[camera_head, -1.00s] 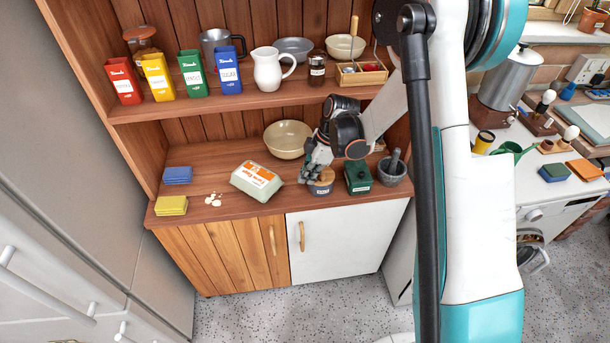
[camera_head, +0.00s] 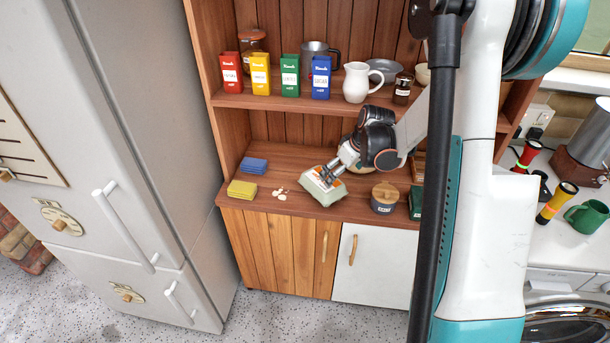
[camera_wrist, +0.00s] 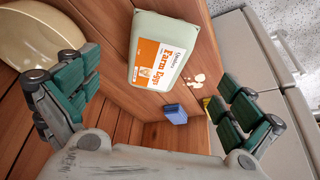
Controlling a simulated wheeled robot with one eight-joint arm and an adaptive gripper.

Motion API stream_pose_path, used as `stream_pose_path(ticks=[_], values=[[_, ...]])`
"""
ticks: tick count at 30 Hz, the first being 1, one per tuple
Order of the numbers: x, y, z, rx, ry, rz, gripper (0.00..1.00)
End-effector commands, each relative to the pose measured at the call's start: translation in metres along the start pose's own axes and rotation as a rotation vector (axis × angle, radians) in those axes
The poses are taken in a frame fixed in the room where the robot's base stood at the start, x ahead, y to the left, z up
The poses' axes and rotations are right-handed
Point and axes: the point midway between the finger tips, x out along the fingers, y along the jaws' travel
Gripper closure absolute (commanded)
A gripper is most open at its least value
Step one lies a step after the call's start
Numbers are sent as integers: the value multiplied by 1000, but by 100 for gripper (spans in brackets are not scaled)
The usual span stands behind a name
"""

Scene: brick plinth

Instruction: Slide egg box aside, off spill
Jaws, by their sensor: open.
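The egg box (camera_head: 317,194), pale green with an orange and white "Farm Eggs" label, lies on the wooden counter of the shelf unit. In the wrist view the egg box (camera_wrist: 150,24) lies at upper middle. White spill patches (camera_head: 280,194) lie on the counter just left of the box, and in the wrist view the spill (camera_wrist: 197,80) shows near its lower right corner. Whether any spill is under the box is hidden. My gripper (camera_head: 328,174) is open above the box, its green-padded fingers (camera_wrist: 153,88) spread wide. Contact with the box cannot be told.
A blue sponge (camera_head: 254,165) and a yellow sponge (camera_head: 242,189) lie left of the spill. A lidded pot (camera_head: 384,203) stands right of the box. A beige bowl (camera_wrist: 38,38) is near the left finger in the wrist view. The loaded shelf (camera_head: 265,103) runs above.

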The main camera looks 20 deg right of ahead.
Motion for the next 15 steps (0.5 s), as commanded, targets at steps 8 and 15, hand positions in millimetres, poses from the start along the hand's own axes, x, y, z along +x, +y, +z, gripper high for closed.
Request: stream_pose_path(ticks=[8,15], values=[[-4,9,4,46,7,15,0],[-2,8,4,44,6,14,0]])
